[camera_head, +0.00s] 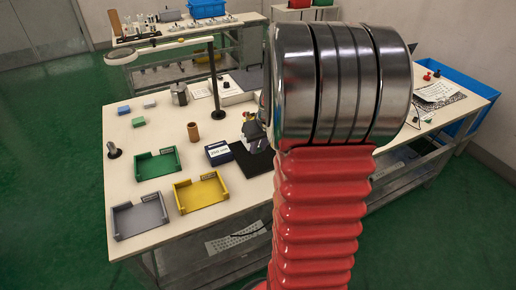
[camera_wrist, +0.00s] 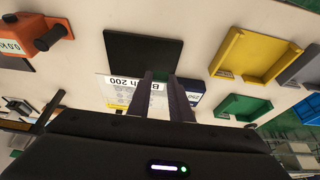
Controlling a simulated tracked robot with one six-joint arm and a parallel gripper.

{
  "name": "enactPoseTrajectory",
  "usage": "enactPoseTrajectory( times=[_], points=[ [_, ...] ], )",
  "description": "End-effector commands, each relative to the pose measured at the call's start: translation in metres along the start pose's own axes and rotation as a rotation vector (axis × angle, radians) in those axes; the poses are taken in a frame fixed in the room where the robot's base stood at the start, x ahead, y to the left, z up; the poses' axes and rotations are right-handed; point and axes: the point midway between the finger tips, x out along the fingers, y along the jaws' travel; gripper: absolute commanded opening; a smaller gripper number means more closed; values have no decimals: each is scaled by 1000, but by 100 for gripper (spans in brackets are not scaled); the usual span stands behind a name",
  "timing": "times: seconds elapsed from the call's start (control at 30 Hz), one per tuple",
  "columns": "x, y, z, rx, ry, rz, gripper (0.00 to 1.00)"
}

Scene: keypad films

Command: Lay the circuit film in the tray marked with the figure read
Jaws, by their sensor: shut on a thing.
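In the wrist view my gripper (camera_wrist: 165,75) is shut on the white circuit film (camera_wrist: 118,92), which bears a printed label ending in "200"; the fingers cover part of the text. The film is at the near edge of a black mat (camera_wrist: 143,48); I cannot tell whether it touches it. In the head view my gripper (camera_head: 257,132) is over the mat (camera_head: 246,165), partly hidden by my arm. Three open trays, green (camera_head: 157,167), yellow (camera_head: 205,196) and grey (camera_head: 138,219), stand empty at the left. Their small tags are too small to read.
A dark blue box (camera_head: 219,153) with a white label stands between mat and trays. A brown cylinder (camera_head: 193,132), a black post (camera_head: 215,95) and a metal canister (camera_head: 180,94) stand behind.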

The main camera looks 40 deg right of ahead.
Motion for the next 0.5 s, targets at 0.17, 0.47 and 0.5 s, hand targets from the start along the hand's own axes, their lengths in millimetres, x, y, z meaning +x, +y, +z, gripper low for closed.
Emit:
enactPoseTrajectory(
  times=[0.17,0.47,0.5],
  points=[
    [0,0,0,0,0,0,0],
    [2,-8,-2,-7,-2,-3,0],
    [4,-13,-3,-12,-3,-5,0]
  ],
)
